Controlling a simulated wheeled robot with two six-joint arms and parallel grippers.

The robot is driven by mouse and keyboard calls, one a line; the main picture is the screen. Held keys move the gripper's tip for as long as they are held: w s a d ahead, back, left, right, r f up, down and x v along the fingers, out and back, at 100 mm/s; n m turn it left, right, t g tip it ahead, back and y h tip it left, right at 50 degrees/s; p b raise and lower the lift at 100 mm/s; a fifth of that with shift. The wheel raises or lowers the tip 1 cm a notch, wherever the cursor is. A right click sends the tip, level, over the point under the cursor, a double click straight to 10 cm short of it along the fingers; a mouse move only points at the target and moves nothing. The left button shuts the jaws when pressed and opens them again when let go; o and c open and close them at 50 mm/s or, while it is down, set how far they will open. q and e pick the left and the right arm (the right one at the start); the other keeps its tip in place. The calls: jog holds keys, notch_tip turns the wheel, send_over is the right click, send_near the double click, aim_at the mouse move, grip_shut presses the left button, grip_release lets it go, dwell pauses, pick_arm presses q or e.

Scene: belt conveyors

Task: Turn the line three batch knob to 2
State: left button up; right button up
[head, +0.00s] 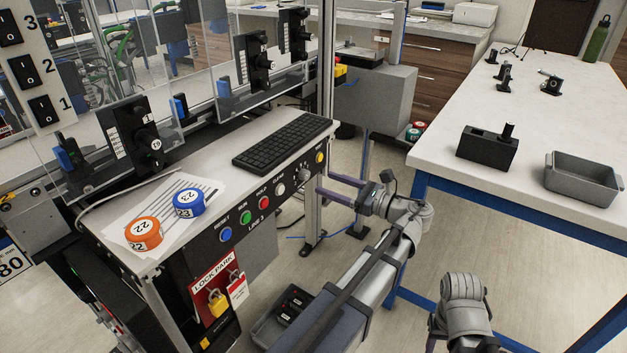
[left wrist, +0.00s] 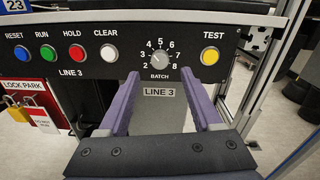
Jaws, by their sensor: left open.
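The line three batch knob (left wrist: 159,60) is a small grey-white dial on the black LINE 3 panel, ringed by numbers 2 to 8. Its 2 is at the lower left. I cannot tell which number it points to. It is also in the head view (head: 305,175), small. My left gripper (left wrist: 160,77) is open and empty, its two purple fingers apart, below and in front of the knob, one to each side. In the head view the left gripper (head: 324,186) is just right of the panel. My right gripper is not clearly in view.
A yellow TEST button (left wrist: 210,57) is right of the knob; a white CLEAR button (left wrist: 109,53) is left. A white table (head: 510,205) stands at the right.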

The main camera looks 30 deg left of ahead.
aim_at(308, 176)
pick_arm(q)
jog(key=a, duration=0.5)
jog(key=shift+w+a, duration=0.1)
jog(key=shift+a, duration=0.25)
grip_shut()
dwell(0.3)
